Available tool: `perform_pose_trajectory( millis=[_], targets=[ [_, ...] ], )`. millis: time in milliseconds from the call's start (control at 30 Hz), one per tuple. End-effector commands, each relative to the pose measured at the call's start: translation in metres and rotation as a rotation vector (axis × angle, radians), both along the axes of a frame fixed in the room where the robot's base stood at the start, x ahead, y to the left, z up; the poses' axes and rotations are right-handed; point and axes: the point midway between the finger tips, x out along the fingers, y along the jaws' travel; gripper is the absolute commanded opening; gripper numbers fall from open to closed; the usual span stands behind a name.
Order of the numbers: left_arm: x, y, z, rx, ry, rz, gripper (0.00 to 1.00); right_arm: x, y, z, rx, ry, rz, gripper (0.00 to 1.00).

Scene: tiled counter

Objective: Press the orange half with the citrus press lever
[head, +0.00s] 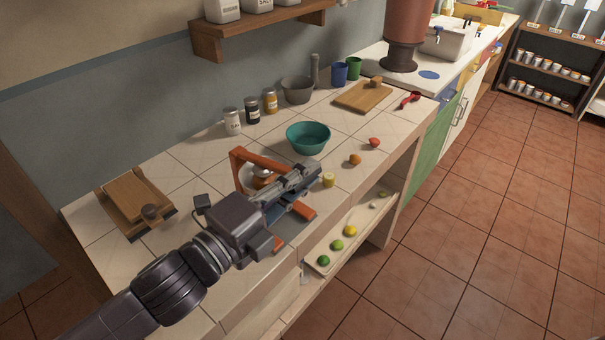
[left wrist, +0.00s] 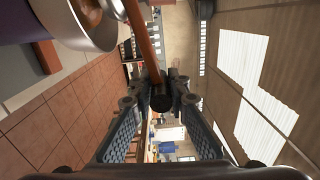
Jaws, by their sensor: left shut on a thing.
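The citrus press (head: 237,170) stands on the counter, with an orange frame and a pale metal cup. Its orange lever (left wrist: 143,42) ends in a dark grip between my left fingers in the left wrist view. My left gripper (head: 310,172) is shut on the lever, over the press, and partly hides it in the head view. An orange-brown rounded thing (head: 262,180) shows at the press cup and also at the top left of the left wrist view (left wrist: 86,12); it looks like the orange half, though its cut face is hidden. My right gripper is out of view.
A teal bowl (head: 308,138) stands behind the press. A yellow piece (head: 328,180), an orange-brown fruit (head: 355,160) and a red one (head: 374,142) lie to its right. Jars, a grey mortar (head: 297,90) and a cutting board (head: 363,96) are farther back. A wooden press (head: 137,202) stands left.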

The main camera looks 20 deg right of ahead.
Motion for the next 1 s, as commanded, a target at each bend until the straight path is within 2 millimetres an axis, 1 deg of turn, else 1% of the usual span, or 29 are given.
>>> perform_pose_trajectory(
  millis=[33,367,400,533,833,933,1000],
  targets=[
    [-0.001,0.000,-0.014,0.018,0.019,0.001,0.00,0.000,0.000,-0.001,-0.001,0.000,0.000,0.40],
    [0.000,0.001,-0.019,0.024,0.029,0.005,0.00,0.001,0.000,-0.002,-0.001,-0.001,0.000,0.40],
    [0.000,0.001,-0.019,0.022,0.029,0.005,0.19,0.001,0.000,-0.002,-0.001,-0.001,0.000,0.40],
    [0.000,0.000,-0.015,0.018,0.023,0.003,0.33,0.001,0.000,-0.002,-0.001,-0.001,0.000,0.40],
    [-0.001,0.001,-0.010,0.013,0.015,0.002,0.33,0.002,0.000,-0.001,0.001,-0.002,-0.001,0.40],
    [-0.004,0.006,-0.010,0.013,0.015,0.002,0.33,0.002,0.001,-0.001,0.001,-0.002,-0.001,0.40],
    [-0.009,0.013,-0.010,0.013,0.014,0.003,0.33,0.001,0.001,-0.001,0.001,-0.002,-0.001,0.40]
  ],
)
